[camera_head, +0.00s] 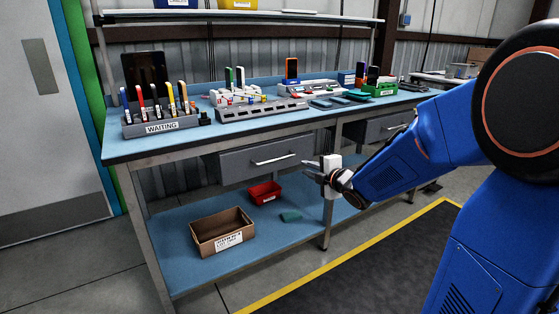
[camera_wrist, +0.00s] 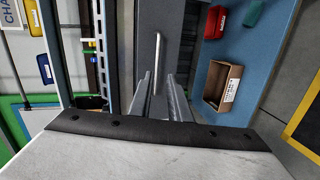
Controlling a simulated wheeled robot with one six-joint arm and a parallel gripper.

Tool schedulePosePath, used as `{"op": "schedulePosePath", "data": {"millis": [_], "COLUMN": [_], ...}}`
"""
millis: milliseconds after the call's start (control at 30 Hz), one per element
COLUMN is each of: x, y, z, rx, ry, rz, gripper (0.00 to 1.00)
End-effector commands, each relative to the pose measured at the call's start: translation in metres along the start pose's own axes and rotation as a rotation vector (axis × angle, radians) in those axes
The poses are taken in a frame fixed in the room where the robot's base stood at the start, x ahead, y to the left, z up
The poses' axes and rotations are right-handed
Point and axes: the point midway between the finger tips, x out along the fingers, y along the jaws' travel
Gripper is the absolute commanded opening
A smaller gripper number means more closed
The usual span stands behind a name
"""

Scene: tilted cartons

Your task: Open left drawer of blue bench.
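The blue bench (camera_head: 128,149) has a blue top and a blue lower shelf. Its left drawer (camera_head: 237,163) is grey, hangs under the top and looks shut. The drawer's light bar handle (camera_head: 274,161) also shows in the wrist view (camera_wrist: 156,55). My gripper (camera_head: 306,168) is to the right of the handle in the head view, apart from it. In the wrist view my gripper (camera_wrist: 161,76) has its two fingers spread with an empty gap. The handle lies beyond the fingertips, a little left of the middle of the gap. The exact distance to it is unclear.
A second grey drawer (camera_head: 381,128) is further right. A cardboard box (camera_head: 222,232), a red bin (camera_head: 265,193) and a green item (camera_head: 291,216) lie on the lower shelf. Holders and devices crowd the benchtop. The floor in front is clear, with a yellow-edged dark mat (camera_head: 370,265).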

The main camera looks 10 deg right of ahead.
Motion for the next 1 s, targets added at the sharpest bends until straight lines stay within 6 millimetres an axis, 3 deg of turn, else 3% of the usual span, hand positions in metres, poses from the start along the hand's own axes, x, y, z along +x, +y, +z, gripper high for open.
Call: {"op": "schedulePosePath", "data": {"millis": [367,1000], "x": [0.027,0.13], "y": [0.0,0.003], "z": [-0.007,-0.013], "rx": [-0.067,-0.064], "ry": [0.058,0.057], "rz": [0.035,0.034], "gripper": [0.17,0.17]}}
